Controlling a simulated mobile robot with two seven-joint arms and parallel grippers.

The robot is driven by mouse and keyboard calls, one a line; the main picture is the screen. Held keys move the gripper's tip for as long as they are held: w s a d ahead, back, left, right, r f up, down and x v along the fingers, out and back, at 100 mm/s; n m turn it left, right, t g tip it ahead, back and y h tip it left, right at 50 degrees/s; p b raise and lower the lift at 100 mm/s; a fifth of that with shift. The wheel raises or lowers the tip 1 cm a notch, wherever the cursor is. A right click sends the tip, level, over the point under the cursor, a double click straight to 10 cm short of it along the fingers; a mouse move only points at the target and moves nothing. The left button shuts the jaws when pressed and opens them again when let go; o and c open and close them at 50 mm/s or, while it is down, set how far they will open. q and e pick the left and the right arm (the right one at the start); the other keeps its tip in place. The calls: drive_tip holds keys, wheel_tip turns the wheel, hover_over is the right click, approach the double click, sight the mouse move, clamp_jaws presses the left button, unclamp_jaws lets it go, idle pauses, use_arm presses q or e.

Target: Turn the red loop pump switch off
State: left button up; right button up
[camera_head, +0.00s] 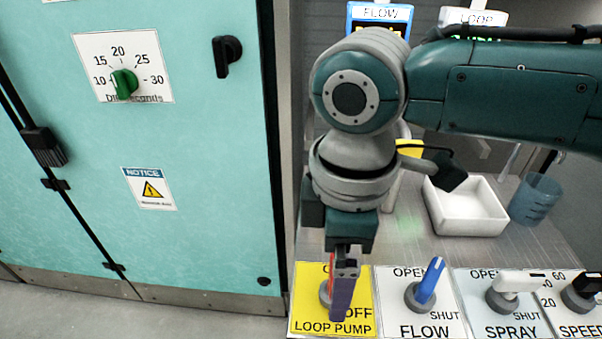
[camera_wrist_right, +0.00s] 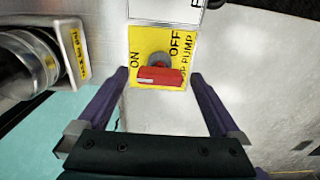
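The red loop pump switch (camera_wrist_right: 160,76) shows in the right wrist view on its yellow plate (camera_wrist_right: 140,42). Its handle lies across the picture, with the ON word above its left end and OFF above its right. My right gripper (camera_head: 342,312) points down over the switch. In the wrist view its purple fingers (camera_wrist_right: 157,80) are open, one on each side of the handle, apart from it. My left gripper is not in view.
Right of the plate are a blue flow switch (camera_head: 430,280), a white spray switch (camera_head: 518,282) and a black speed knob (camera_head: 585,287). Behind them stand a white tray (camera_head: 470,228) and a blue beaker (camera_head: 535,198). A teal cabinet (camera_head: 215,140) fills the left.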

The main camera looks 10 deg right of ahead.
drive_tip(key=c, duration=1.3)
drive_tip(key=shift+r+m+p, duration=0.15)
drive_tip(key=shift+m+p, duration=0.35)
drive_tip(key=shift+p, duration=0.25)
drive_tip(key=shift+c, duration=0.2)
drive_tip(key=m+p, duration=0.3)
drive_tip(key=shift+r, duration=0.1)
drive_tip(key=m+p, duration=0.2)
drive_tip(key=m, duration=0.1)
drive_tip(key=shift+a+m+p, duration=0.1)
drive_tip(key=shift+m+p, duration=0.2)
drive_tip(key=shift+m, duration=0.1)
drive_tip(key=m+p, duration=0.2)
drive_tip(key=m, duration=0.2)
drive_tip(key=shift+m, duration=0.3)
drive_tip(key=m, duration=0.3)
drive_tip(key=shift+f+p, duration=0.2)
drive_tip(key=shift+p, duration=0.15)
drive_tip(key=shift+m, duration=1.2)
